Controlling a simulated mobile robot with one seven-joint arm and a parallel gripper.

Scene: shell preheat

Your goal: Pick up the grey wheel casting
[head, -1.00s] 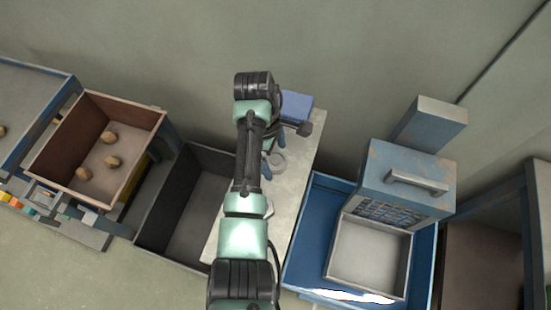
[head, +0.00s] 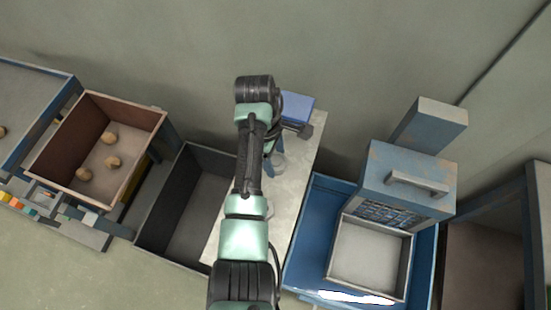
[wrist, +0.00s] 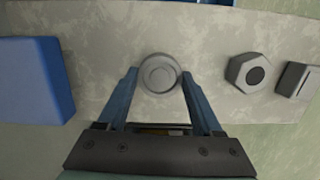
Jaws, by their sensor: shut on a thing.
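The grey wheel casting (wrist: 158,73) is a round, stepped disc seen from above in the wrist view, on or just over the pale speckled table top; I cannot tell if it touches. My gripper (wrist: 160,76) has its two blue fingers on either side of it, shut on its rim.
A blue block (wrist: 35,80) lies left of the casting in the wrist view. A grey hex nut (wrist: 248,73) and a grey square piece (wrist: 299,80) lie to the right. A dark open bin (head: 190,205) and a blue tray (head: 310,235) flank the table (head: 305,180).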

